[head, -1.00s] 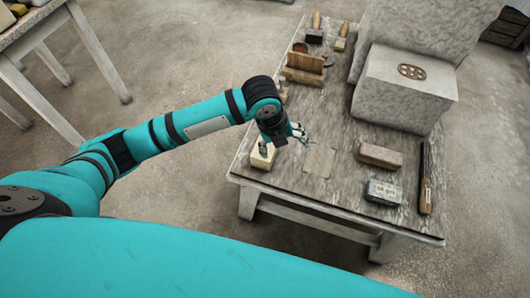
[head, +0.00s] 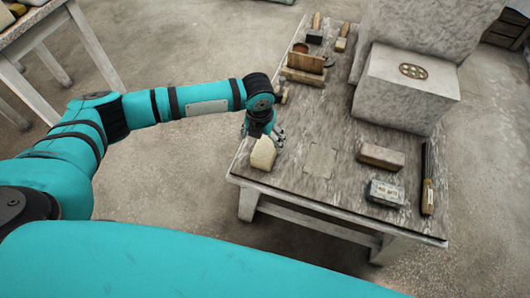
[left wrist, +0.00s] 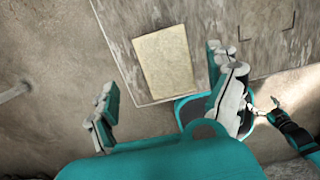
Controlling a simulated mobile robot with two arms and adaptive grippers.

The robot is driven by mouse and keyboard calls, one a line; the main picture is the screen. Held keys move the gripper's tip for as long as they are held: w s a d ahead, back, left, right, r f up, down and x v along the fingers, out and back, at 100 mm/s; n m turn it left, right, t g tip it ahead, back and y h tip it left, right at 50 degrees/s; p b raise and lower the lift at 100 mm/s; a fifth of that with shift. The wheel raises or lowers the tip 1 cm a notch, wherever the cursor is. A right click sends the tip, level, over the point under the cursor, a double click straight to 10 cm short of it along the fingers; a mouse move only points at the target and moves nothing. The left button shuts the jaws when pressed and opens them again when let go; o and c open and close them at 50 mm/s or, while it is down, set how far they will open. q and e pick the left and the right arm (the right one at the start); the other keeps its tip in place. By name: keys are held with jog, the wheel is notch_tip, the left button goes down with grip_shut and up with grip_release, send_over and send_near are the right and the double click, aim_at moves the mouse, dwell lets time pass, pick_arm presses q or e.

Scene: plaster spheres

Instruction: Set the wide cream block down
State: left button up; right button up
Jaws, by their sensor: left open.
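The wide cream block (head: 263,153) lies at the near left corner of the low wooden table. In the left wrist view the block (left wrist: 163,62) lies flat close to the table's edges, its broad pale face up. My left gripper (head: 262,132) is just beyond and above the block in the head view. In the left wrist view its fingers (left wrist: 165,100) are spread wide, apart from the block, with nothing between them. A small teal and dark arm part, perhaps my right gripper, shows at the right of that view, too small to read.
Right of the block is a bare outlined patch (head: 319,160) on the table. A brown brick (head: 381,156), a grey labelled block (head: 385,193) and a long dark tool (head: 427,178) lie farther right. A large plaster block (head: 405,88) and a wooden holder (head: 304,69) stand behind.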

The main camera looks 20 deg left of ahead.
aim_at(265, 148)
pick_arm(q)
jog(key=f, duration=0.5)
jog(key=shift+d+f, duration=0.35)
jog(key=shift+d, duration=0.05)
jog(key=shift+f, duration=0.35)
jog(key=shift+f, duration=0.25)
jog(key=c, duration=1.7)
jog(key=shift+w+r, duration=0.1)
jog(key=shift+w, duration=0.05)
jog(key=shift+c, duration=0.3)
